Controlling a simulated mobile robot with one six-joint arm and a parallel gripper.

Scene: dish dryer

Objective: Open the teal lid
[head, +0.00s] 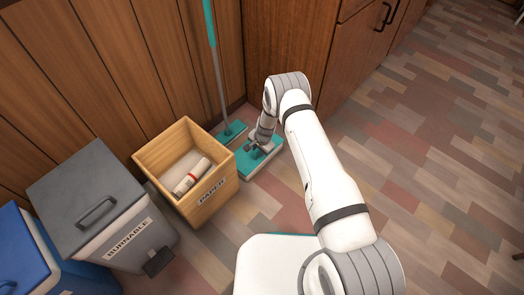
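The teal lid (252,163) tops a low white box on the floor, to the right of the wooden box and near the corner of the wood panels. My arm reaches down from the right, and my gripper (257,147) is over the lid's upper part, covering some of it. At this size I cannot tell whether the fingers touch the lid or whether they are open or shut. The lid looks flat and closed.
An open wooden box labelled PAPER (222,193) holds a white roll (192,178). A grey-lidded BURNABLE bin (88,200) and a blue bin (28,250) stand at left. A teal mop (233,132) leans behind the lid. The floor at right is clear.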

